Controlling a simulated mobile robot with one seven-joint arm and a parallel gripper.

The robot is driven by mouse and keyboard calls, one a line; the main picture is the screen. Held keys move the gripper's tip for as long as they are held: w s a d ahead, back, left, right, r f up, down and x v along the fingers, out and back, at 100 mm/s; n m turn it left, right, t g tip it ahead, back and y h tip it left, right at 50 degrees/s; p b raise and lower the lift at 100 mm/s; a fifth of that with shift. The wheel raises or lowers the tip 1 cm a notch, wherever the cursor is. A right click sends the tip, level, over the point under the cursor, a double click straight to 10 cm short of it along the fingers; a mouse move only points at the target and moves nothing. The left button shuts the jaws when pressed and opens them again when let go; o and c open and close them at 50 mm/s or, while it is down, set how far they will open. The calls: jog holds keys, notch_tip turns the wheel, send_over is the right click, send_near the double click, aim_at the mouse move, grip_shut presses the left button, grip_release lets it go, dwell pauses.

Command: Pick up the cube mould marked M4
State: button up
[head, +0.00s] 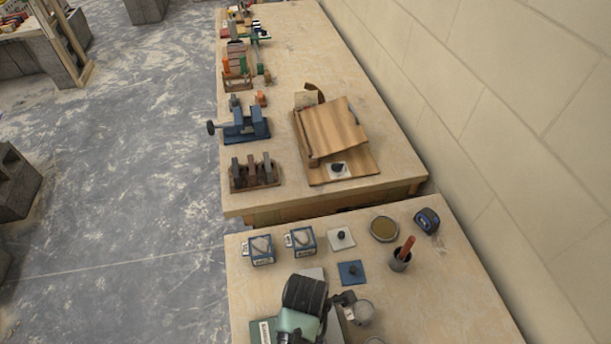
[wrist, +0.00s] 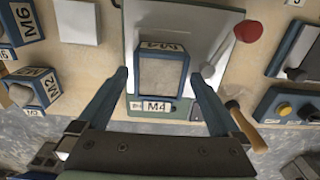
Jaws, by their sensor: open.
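The cube mould marked M4 (wrist: 160,76) is a blue-framed box with a grey top and white labels reading M4. In the wrist view it sits near the edge of a pale grey-green board (wrist: 150,20). My gripper (wrist: 160,78) is open, with one blue finger to the left of the mould and one to the right. Small gaps seem to show on both sides; contact cannot be told. Similar moulds marked M2 (wrist: 38,88) and M6 (wrist: 18,25) stand to the left. In the head view my arm covers this spot and M4 cannot be made out.
A red-ended tool (wrist: 240,38) lies on the board to the right. A wooden handle (wrist: 245,127) is close by the right finger. Two moulds (head: 262,250) (head: 303,240) stand at the bench's back left.

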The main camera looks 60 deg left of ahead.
jog(key=shift+f, duration=0.8)
grip_shut()
